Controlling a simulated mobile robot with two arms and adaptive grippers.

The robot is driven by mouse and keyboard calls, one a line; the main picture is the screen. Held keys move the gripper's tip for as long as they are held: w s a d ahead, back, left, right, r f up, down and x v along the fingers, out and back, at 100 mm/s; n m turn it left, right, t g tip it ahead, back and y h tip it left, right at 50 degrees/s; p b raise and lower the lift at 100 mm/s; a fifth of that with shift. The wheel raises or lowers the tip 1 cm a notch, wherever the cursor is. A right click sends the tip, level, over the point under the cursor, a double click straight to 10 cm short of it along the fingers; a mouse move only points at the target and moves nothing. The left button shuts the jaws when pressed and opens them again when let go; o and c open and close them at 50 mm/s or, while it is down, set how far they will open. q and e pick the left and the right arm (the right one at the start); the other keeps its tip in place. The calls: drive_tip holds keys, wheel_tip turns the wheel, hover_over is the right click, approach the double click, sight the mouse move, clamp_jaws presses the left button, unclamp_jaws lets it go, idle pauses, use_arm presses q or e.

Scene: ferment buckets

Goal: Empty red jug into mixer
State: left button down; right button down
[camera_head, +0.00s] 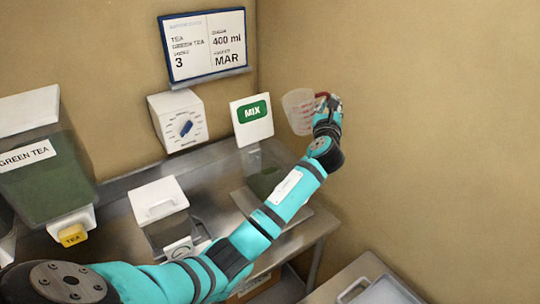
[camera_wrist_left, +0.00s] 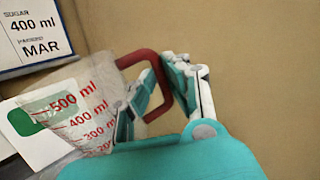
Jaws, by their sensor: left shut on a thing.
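The red jug is a translucent measuring cup (camera_head: 298,112) with a red handle and red ml marks; it also shows in the left wrist view (camera_wrist_left: 82,105). My left gripper (camera_head: 326,104) is shut on its red handle, seen also in the left wrist view (camera_wrist_left: 160,88). The jug is raised, slightly tilted, just right of the white panel with the green MIX label (camera_head: 252,112). Below that panel a clear vessel with green contents (camera_head: 265,181) stands on the bench, partly hidden by my arm. I cannot tell what the jug holds. My right gripper is not in view.
A green tea dispenser (camera_head: 45,170) with a yellow tap tag stands at the left. A white-lidded container (camera_head: 158,200) and a white dial box (camera_head: 177,120) are on the bench side. A sign (camera_head: 205,45) hangs on the wall. A tray (camera_head: 385,290) lies at the lower right.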

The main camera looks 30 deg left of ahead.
use_arm(q)
drive_tip(key=shift+s+d+r+m+h, duration=0.1)
drive_tip(key=shift+s+d+r+m, duration=0.15)
drive_tip(key=shift+s+d+m, duration=0.35)
drive_tip(key=shift+s+d+r+m+h, duration=0.1)
drive_tip(key=shift+s+d+r+m, duration=0.2)
drive_tip(key=shift+s, duration=0.5)
drive_tip(key=shift+s+d+r+m+h, duration=0.1)
drive_tip(key=shift+s+d+r+m, duration=0.1)
drive_tip(key=shift+s+d+m, duration=0.4)
drive_tip(key=shift+s+a, duration=0.1)
drive_tip(key=shift+a, duration=0.05)
